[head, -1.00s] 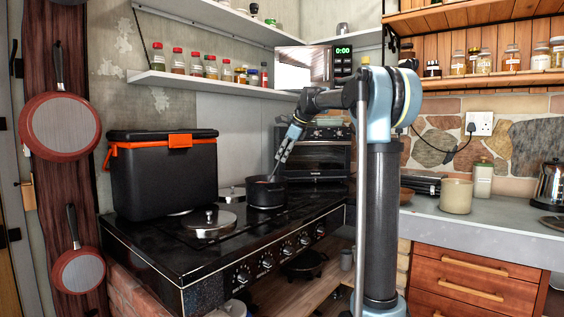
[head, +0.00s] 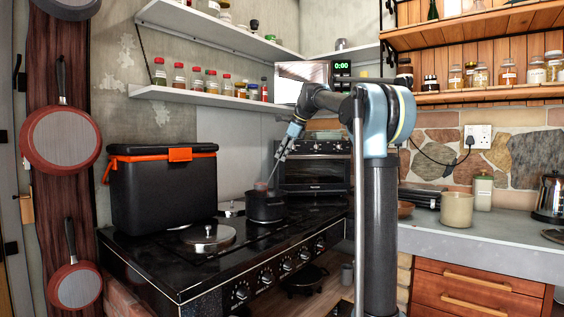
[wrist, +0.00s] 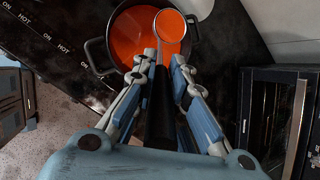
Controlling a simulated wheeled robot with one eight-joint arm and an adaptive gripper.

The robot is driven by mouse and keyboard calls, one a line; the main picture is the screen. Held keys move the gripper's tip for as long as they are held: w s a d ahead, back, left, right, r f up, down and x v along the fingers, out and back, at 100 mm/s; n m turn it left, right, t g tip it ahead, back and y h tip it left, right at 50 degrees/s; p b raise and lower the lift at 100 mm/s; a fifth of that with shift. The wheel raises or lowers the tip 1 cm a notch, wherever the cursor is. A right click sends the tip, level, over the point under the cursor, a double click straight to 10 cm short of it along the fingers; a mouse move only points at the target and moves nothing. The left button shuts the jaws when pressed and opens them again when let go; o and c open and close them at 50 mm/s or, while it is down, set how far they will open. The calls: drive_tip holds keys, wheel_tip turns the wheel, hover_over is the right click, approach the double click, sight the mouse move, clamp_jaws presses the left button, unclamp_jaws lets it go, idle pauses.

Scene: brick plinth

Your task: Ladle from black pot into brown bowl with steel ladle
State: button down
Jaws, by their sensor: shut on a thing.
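The black pot (head: 265,208) stands on the black stove; the wrist view shows orange-red soup inside the pot (wrist: 97,55). My gripper (head: 283,150) is shut on the handle of the steel ladle (head: 271,172), above and to the right of the pot. In the wrist view my gripper (wrist: 164,65) has the dark handle between its fingers. The bowl of the ladle (wrist: 170,26) is full of orange-red soup and shows over the pot, near its rim in the head view. The brown bowl (head: 405,209) is on the grey counter to the right, partly hidden behind my arm.
A pot lid (head: 208,237) lies on the stove in front of a black cooler box (head: 163,190). A toaster oven (head: 313,174) stands behind the pot. A cream canister (head: 456,210) stands right of the brown bowl. The counter's front right is clear.

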drive_tip(key=shift+r, duration=2.45)
